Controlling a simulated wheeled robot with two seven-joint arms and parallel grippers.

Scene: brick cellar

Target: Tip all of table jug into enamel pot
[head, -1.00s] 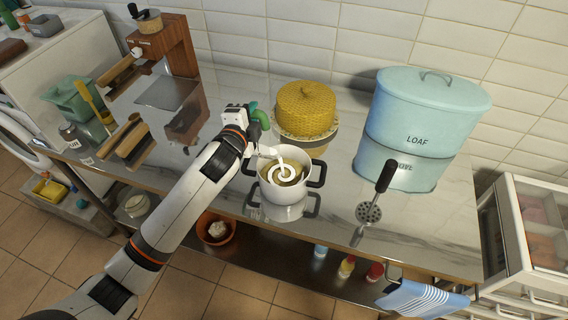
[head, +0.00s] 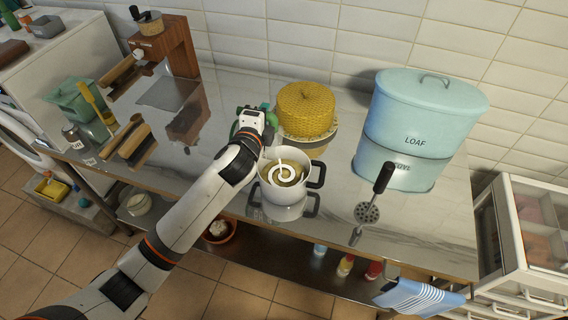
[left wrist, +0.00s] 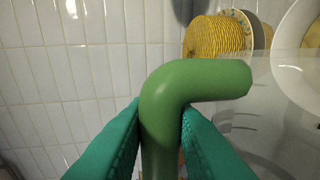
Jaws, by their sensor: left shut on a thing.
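The enamel pot (head: 267,191) is white with dark handles and stands on the counter. Its contents show a white spiral on a yellowish-brown surface. My left gripper (head: 259,116) is just behind and left of the pot, above the counter. In the left wrist view its teal fingers (left wrist: 160,115) are shut on a green bent piece (left wrist: 195,82), which looks like the table jug's handle. The jug's body is mostly hidden behind my gripper in the head view, so its fill and tilt cannot be told. No stream shows now. My right gripper is not in view.
A yellow woven dome (head: 306,108) stands close behind the pot. A blue loaf bin (head: 425,115) is at the back right. A wooden grinder (head: 160,45) stands at the left. Bare counter lies between.

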